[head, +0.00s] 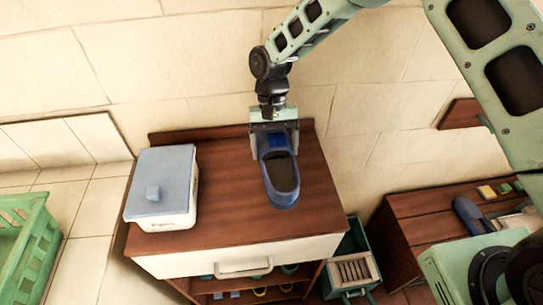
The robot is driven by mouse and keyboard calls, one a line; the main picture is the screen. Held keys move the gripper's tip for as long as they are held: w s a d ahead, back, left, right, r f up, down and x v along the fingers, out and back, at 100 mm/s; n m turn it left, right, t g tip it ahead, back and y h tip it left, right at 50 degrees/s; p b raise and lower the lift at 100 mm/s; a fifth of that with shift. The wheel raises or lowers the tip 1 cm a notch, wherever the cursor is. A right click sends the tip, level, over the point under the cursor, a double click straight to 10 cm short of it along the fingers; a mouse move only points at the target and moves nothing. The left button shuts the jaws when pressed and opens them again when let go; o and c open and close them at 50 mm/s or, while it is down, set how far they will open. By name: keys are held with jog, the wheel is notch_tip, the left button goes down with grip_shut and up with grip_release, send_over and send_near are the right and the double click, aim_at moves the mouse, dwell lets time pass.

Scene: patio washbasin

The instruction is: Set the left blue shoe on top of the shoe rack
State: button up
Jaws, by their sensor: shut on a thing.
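A blue shoe (268,163) with a dark opening is in the head view, over the back middle of a brown wooden cabinet top (228,205). Its toe points toward the camera. My gripper (274,132) is shut on the heel end of the shoe from above. I cannot tell whether the sole touches the wood. The cabinet has a pale drawer front with a handle and open shelves below with small coloured things, perhaps footwear; it looks like the shoe rack. Another blue shoe (468,214) lies on a low wooden bench (415,232) at the right.
A white box with a grey-blue lid (163,180) stands on the cabinet top's left side. A green crate (25,245) is at the far left. A dark green slatted bin (354,268) stands right of the cabinet. The top's front middle and right side are clear.

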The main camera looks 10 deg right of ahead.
aim_at(274, 160)
jog(key=shift+f+p, duration=0.8)
jog(key=shift+f, duration=1.65)
